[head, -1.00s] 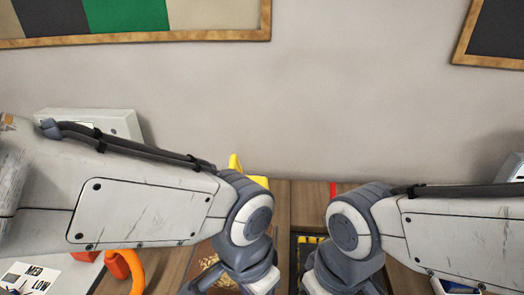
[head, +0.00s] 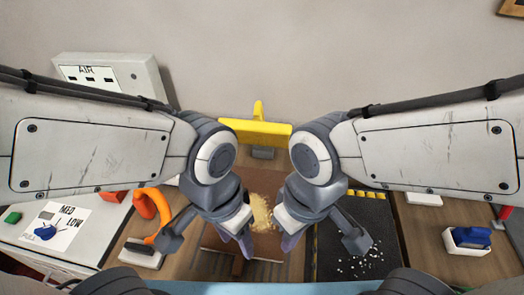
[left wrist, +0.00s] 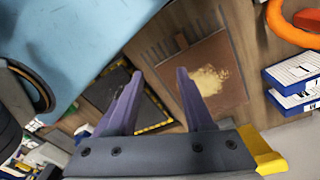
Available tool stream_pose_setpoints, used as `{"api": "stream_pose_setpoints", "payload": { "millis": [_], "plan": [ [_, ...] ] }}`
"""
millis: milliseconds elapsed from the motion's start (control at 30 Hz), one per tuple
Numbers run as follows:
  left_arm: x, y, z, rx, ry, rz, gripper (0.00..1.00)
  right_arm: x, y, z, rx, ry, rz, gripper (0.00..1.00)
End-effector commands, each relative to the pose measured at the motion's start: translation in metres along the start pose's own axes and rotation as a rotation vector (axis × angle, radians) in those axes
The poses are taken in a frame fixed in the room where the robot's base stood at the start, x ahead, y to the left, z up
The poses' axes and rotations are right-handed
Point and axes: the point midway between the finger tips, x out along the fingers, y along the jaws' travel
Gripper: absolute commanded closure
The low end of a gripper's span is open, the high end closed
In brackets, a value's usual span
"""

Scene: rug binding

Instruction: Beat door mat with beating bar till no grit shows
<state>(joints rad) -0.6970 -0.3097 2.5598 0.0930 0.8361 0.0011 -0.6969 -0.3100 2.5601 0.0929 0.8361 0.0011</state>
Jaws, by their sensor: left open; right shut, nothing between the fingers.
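A brown mat (head: 215,240) lies on the wooden bench with a patch of tan grit (head: 262,212) on it. The mat also shows in the left wrist view (left wrist: 225,95). My left gripper (head: 242,248) is open and empty above the mat; its spread fingers show in the left wrist view (left wrist: 155,88). My right gripper (head: 288,242) is shut and empty over the mat's right side, close beside the left one. Both arms hide part of the mat. I cannot make out the beating bar for sure.
A yellow T-shaped piece (head: 255,132) stands at the back. A dark mat (head: 340,225) with striped edge and white specks lies right, a blue-handled item (head: 468,238) beyond it. An orange hook-shaped part (head: 150,205) and a grey box (head: 140,80) are left.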

Motion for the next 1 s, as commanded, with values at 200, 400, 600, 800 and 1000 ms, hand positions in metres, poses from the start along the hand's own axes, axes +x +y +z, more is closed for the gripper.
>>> {"api": "stream_pose_setpoints", "payload": {
  "millis": [200, 400, 600, 800, 1000],
  "plan": [
    [0.000, 0.000, 0.000, 0.000, 0.000, 0.000, 0.48, 0.000, 0.000, 0.000, 0.000, 0.000, 0.000, 1.00],
    [-0.002, 0.000, -0.003, -0.003, 0.002, -0.001, 0.86, -0.001, 0.000, 0.000, 0.000, 0.000, 0.000, 1.00],
    [-0.026, -0.006, -0.046, -0.053, 0.032, -0.018, 1.00, -0.010, -0.001, -0.001, 0.000, 0.000, 0.000, 1.00],
    [-0.071, -0.026, -0.135, -0.166, 0.099, -0.056, 1.00, -0.025, -0.002, -0.001, 0.000, 0.000, 0.000, 1.00],
    [-0.109, -0.059, -0.221, -0.290, 0.171, -0.101, 1.00, -0.040, -0.003, -0.002, 0.000, 0.000, 0.000, 1.00]
  ]
}}
